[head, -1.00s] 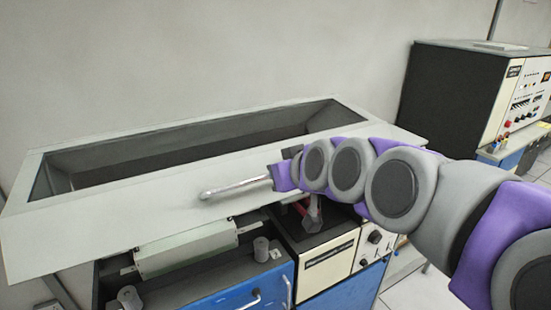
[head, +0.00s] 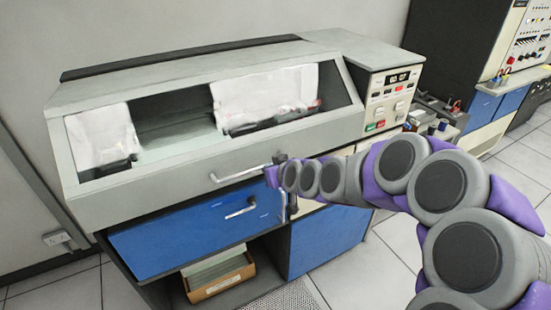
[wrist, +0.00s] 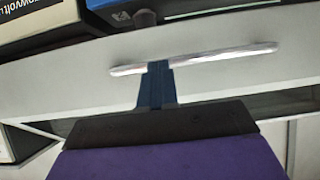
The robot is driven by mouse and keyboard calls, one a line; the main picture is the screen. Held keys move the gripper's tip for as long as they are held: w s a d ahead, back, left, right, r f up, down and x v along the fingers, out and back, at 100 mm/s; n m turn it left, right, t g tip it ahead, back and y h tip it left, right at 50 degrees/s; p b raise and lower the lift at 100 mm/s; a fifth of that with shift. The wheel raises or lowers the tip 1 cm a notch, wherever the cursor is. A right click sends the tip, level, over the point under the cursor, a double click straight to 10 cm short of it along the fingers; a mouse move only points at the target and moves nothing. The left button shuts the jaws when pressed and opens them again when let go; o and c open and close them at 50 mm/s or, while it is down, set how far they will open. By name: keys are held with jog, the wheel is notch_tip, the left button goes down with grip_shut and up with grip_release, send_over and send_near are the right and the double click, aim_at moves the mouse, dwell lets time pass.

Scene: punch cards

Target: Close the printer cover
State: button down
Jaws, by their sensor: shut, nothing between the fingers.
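The pale grey printer cover (head: 170,165) lies lowered over the machine in the head view, its slanted window facing me. Its metal bar handle (head: 240,174) is on the front panel; the handle also shows in the wrist view (wrist: 220,56). My gripper (head: 279,160) is at the right end of the handle in the head view. In the wrist view my gripper's dark fingers (wrist: 158,68) are together, with their tips at the handle bar and nothing held. I cannot tell whether they touch it. Whether the cover's lower edge is fully seated is hard to tell.
Blue panels (head: 180,238) with a handle are below the cover. A control panel (head: 390,95) with buttons is at the right end. An open shelf below holds a box (head: 217,277). Another console (head: 510,50) stands at the back right. Tiled floor is clear at right.

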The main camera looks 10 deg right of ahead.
jog(key=w+a+f+b, duration=0.1)
jog(key=w+f, duration=0.2)
jog(key=f, duration=0.5)
jog(key=shift+b, duration=0.35)
jog(key=b+v, duration=0.1)
jog(key=v, duration=1.6)
jog(key=s+f+m+g+h, duration=0.1)
jog(key=s+g, duration=0.5)
jog(key=s, duration=1)
jog(key=s+f+m+g+h, duration=0.2)
jog(key=s+f+g, duration=0.2)
jog(key=s, duration=1.2)
jog(key=g, duration=0.3)
jog(key=shift+s+d+m+h, duration=0.15)
jog(key=shift+s+m+h, duration=0.15)
